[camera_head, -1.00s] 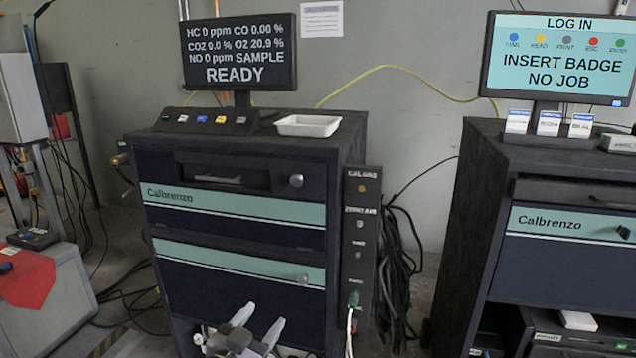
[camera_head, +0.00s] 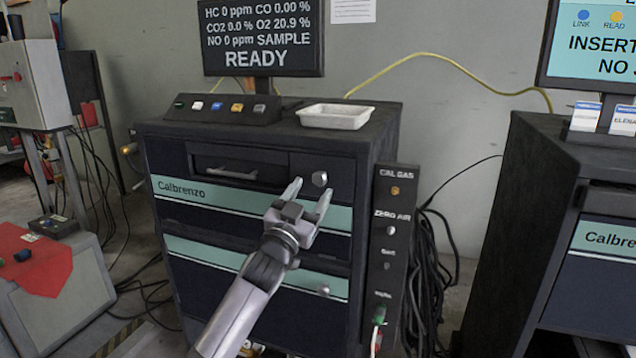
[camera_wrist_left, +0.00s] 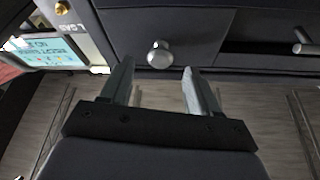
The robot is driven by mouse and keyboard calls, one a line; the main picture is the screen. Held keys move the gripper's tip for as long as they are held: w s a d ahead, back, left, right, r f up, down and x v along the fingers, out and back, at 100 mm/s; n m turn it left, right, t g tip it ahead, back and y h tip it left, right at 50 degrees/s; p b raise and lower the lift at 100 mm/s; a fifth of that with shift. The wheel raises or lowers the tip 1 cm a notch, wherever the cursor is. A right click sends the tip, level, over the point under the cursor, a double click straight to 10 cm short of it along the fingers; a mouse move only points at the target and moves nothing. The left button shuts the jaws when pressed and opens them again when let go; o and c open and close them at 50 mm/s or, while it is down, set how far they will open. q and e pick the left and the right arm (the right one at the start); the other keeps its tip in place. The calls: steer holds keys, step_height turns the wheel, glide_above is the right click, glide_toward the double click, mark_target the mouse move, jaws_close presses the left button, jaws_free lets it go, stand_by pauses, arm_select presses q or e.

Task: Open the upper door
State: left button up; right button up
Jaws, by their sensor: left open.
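The upper door (camera_head: 190,214) is a dark panel with a teal "Calbrenzo" stripe on the left cabinet, and it is closed. A round silver knob (camera_head: 320,179) sits at its upper right, beside a recess with a bar handle. My left gripper (camera_head: 311,186) is in front of the door, open and empty, with its fingertips just below the knob in the head view. In the left wrist view the knob (camera_wrist_left: 160,54) shows beyond the gap between the open fingers (camera_wrist_left: 157,72), apart from both. My right gripper is not in view.
The lower door (camera_head: 200,252) has its own knob (camera_head: 323,289) and is closed. A gas panel (camera_head: 392,250) with cables stands at the cabinet's right side. A white tray (camera_head: 335,116) and a button box (camera_head: 222,108) rest on top. Another cabinet (camera_head: 530,220) stands at right.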

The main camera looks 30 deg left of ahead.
mark_target(318, 181)
arm_select(q)
steer(key=shift+x, duration=1.85)
steer(key=shift+f, duration=0.1)
jaws_close()
